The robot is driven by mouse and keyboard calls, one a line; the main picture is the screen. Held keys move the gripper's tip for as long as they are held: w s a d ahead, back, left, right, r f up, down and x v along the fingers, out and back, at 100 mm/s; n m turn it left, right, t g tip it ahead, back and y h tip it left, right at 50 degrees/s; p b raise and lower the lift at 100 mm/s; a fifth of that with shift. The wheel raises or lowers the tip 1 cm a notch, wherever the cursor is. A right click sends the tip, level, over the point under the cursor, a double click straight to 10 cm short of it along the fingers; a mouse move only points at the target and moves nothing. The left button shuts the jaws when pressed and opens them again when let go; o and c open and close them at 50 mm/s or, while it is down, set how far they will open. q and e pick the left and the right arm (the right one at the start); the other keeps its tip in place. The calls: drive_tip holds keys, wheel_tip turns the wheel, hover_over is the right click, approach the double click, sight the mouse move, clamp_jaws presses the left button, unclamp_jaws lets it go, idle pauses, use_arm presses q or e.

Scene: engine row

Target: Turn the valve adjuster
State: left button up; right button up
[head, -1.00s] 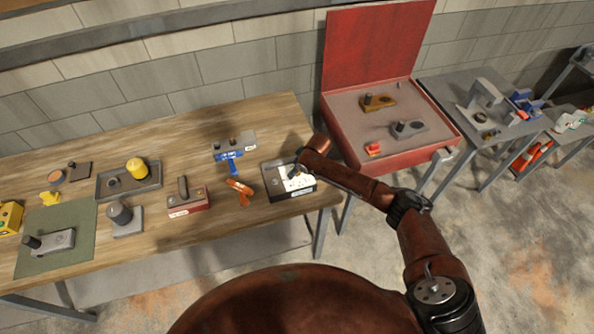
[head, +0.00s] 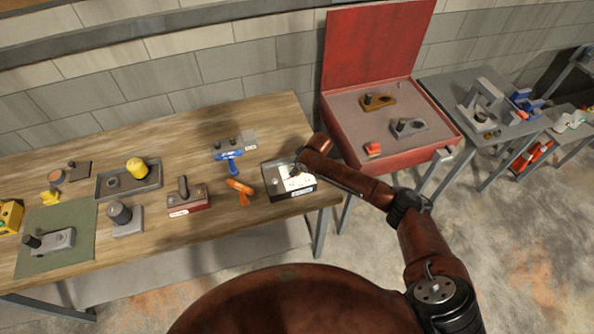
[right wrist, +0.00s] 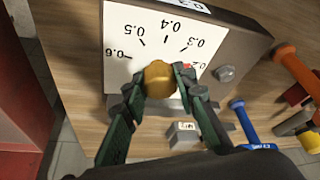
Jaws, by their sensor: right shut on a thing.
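The valve adjuster is a dark box (head: 279,190) with a white dial face, at the right end of the wooden table in the head view. In the right wrist view its white dial plate (right wrist: 140,40) shows marks from 0.2 to 0.6, and a brass knob (right wrist: 159,79) sits at the dial's lower edge. A small red mark lies beside the knob near 0.2. My right gripper (right wrist: 158,84) has its green fingers shut on the brass knob, one on each side. In the head view my right arm hides most of that gripper. My left gripper is out of view.
An orange tool (head: 240,191) and a blue tool (head: 229,160) lie left of the box. A red case (head: 390,160) with raised lid stands right of the table. Several blocks with posts and a green mat (head: 75,222) fill the table's left part.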

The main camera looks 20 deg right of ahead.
drive_tip(key=shift+d+n+g+b, duration=0.1)
drive_tip(key=shift+n+g+b, duration=0.2)
drive_tip(key=shift+n, duration=0.7)
drive_tip(key=shift+w+f+n+y+b, duration=0.1)
drive_tip(key=shift+n+y+b, duration=0.4)
drive_tip(key=shift+n, duration=0.3)
drive_tip(key=shift+n+g+y+b, duration=0.4)
drive_tip(key=shift+n+g+b, duration=0.5)
drive_tip(key=shift+n+b, duration=0.95)
drive_tip(key=shift+n, duration=0.25)
drive_tip(key=o, duration=1.2)
drive_tip(key=shift+c, duration=0.2)
drive_tip(key=shift+r, duration=0.3)
drive_tip(key=v, duration=1.1)
drive_tip(key=shift+d+r, duration=0.2)
drive_tip(key=shift+r, duration=0.05)
